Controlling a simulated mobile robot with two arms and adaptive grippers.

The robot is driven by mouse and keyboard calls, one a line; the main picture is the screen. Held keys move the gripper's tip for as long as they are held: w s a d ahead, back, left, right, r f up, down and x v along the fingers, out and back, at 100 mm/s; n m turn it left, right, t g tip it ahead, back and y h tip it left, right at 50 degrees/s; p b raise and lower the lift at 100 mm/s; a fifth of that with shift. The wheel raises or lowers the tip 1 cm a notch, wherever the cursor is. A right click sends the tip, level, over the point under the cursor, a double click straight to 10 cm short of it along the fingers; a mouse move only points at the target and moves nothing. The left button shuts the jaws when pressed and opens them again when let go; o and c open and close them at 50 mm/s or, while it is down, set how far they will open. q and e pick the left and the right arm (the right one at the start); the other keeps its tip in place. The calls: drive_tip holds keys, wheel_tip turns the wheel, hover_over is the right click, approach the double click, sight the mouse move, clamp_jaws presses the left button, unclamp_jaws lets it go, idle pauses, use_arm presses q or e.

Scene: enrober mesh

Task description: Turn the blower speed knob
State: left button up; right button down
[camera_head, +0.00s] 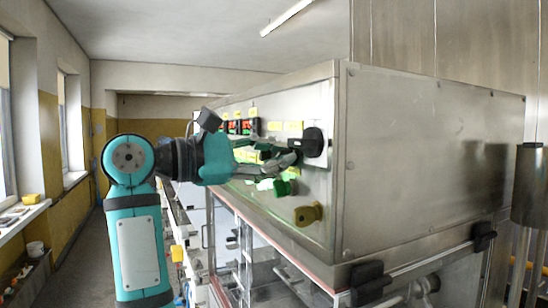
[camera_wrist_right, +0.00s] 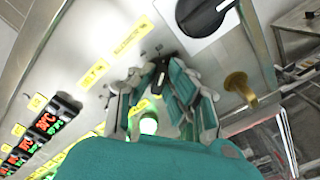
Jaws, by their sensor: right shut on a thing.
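My right gripper (camera_head: 284,160) reaches the front of the steel control panel. Its fingers are shut on a small dark knob (camera_wrist_right: 160,74), seen between the fingertips in the wrist view; I take it for the blower speed knob. The fingers hide most of that knob, and I cannot read its label or setting. A larger black rotary switch (camera_head: 313,142) on a pale plate is beside the fingertips; it also shows in the wrist view (camera_wrist_right: 203,14). My left gripper is not in view.
A lit green button (camera_wrist_right: 148,123) is just below the fingers. Red-lit displays (camera_wrist_right: 50,119) and yellow labels lie to the left. The steel cabinet (camera_head: 430,150) fills the right side.

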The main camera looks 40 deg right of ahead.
drive_tip(key=n+b, duration=0.1)
drive_tip(key=n, duration=0.2)
drive_tip(key=shift+r+n, duration=0.1)
drive_tip(key=shift+n, duration=0.2)
drive_tip(key=shift+w+r+n, duration=0.1)
drive_tip(key=shift+r+n, duration=0.1)
drive_tip(key=shift+n, duration=1.7)
drive_tip(key=c, duration=1.5)
unclamp_jaws()
drive_tip(key=shift+d, duration=0.1)
drive_tip(key=shift+o, duration=0.7)
drive_tip(key=shift+d+f, duration=0.1)
drive_tip(key=v, duration=1.2)
